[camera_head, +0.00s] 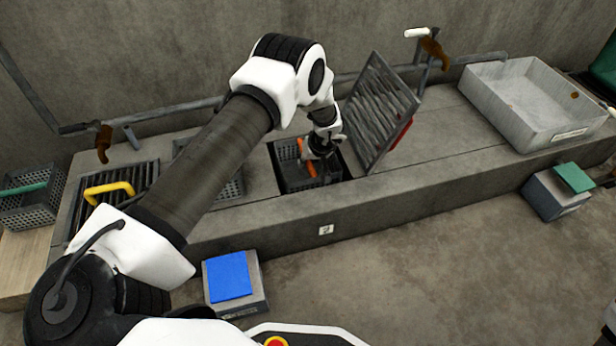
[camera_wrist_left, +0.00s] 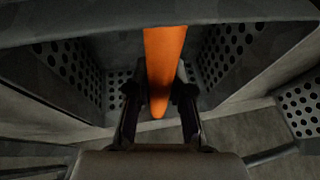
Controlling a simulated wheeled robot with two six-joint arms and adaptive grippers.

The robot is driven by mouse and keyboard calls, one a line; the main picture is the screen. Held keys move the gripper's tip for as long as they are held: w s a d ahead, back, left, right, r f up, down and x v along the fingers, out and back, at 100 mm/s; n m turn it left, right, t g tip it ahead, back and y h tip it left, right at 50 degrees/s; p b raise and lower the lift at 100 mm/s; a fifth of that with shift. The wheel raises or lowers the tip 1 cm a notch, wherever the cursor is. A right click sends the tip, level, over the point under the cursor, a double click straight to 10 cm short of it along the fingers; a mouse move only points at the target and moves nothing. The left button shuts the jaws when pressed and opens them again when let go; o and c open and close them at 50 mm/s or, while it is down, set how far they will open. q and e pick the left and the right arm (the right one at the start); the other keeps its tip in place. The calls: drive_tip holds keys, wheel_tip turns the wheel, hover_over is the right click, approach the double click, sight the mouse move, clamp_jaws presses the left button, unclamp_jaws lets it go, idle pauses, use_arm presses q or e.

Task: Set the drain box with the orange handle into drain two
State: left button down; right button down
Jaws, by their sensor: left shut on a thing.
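The drain box (camera_head: 287,151) is a dark grey perforated basket with an orange handle (camera_head: 307,158). It shows inside the square opening of drain two (camera_head: 336,181), whose ledge front carries a label "2" (camera_head: 326,230). I cannot tell whether the box rests on the bottom. My left gripper (camera_head: 318,160) is over the box, shut on the orange handle. In the left wrist view the handle (camera_wrist_left: 164,60) stands between the two fingers (camera_wrist_left: 158,105), with the perforated box walls (camera_wrist_left: 75,65) on both sides. My right gripper is not in view.
A slatted grate (camera_head: 380,110) stands tilted up right of the opening. A yellow-handled grate (camera_head: 108,190) and a green-handled basket (camera_head: 30,205) are at left. A grey perforated basket (camera_head: 233,187) is partly behind my arm. A pale basin (camera_head: 530,105) is at right.

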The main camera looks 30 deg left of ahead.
sight(303, 176)
use_arm(q)
wheel_tip(303, 176, down, 4)
drive_tip(key=shift+r+b, duration=0.1)
drive_tip(key=shift+b, duration=0.9)
drive_tip(key=shift+r, duration=0.15)
drive_tip(key=shift+f, duration=0.4)
drive_tip(key=shift+f, duration=0.1)
drive_tip(key=c, duration=1)
unclamp_jaws()
drive_tip(key=shift+s+f, duration=0.1)
drive_tip(key=shift+s, duration=0.05)
drive_tip(key=shift+c, duration=0.2)
